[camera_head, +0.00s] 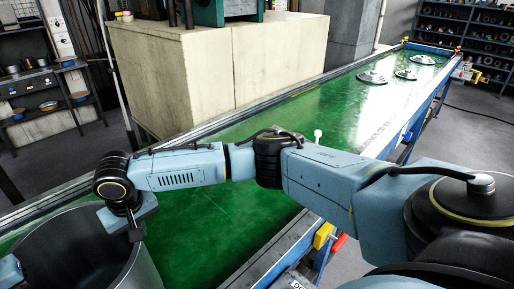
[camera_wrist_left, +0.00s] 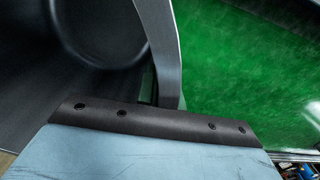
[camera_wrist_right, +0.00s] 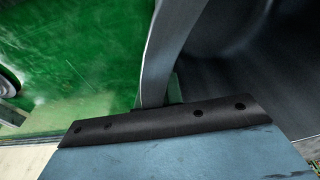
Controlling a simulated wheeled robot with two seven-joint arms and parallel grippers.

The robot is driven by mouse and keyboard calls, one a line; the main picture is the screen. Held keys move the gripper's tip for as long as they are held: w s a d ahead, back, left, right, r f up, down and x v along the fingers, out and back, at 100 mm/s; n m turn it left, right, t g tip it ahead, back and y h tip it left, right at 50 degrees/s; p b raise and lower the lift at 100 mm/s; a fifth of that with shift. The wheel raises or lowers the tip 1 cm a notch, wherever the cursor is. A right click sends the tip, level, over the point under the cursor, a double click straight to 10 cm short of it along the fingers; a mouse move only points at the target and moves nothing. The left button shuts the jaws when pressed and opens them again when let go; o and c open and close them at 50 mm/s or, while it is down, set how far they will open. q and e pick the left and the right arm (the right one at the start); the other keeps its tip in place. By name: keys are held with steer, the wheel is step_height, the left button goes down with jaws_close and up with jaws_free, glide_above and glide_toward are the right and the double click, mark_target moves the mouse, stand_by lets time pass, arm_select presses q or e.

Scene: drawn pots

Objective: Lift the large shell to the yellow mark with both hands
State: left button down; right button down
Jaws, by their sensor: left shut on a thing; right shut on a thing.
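The large shell (camera_head: 75,245) is a dark grey, open-topped round pot at the lower left of the head view, cut off by the frame. My right gripper (camera_head: 135,232) is shut on the right side of its rim. In the right wrist view the shell wall (camera_wrist_right: 165,55) runs into the jaws. My left gripper (camera_wrist_left: 168,105) is shut on the shell wall (camera_wrist_left: 160,40) in the left wrist view. Only a bit of the left arm shows at the head view's left edge. The shell's bottom is hidden, so I cannot tell its height. I cannot make out the yellow mark for certain.
A long green belt (camera_head: 220,215) runs to the back right, with several metal lids (camera_head: 372,78) at its far end. A large beige block (camera_head: 215,70) stands behind it. A yellow and red fitting (camera_head: 323,236) sits at the near edge. The middle belt is clear.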

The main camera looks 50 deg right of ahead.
arm_select(q)
steer(key=shift+s+d+r, duration=0.1)
steer(key=shift+d, duration=0.35)
arm_select(e)
steer(key=shift+a+r, duration=0.1)
steer(key=shift+a, duration=0.35)
arm_select(q)
steer(key=c, duration=1.5)
jaws_free()
steer(key=shift+o, duration=0.2)
steer(key=shift+a, duration=0.2)
arm_select(e)
steer(key=shift+d, duration=0.15)
arm_select(q)
steer(key=shift+a, duration=0.1)
arm_select(e)
steer(key=shift+d, duration=0.15)
steer(key=c, duration=1.5)
jaws_free()
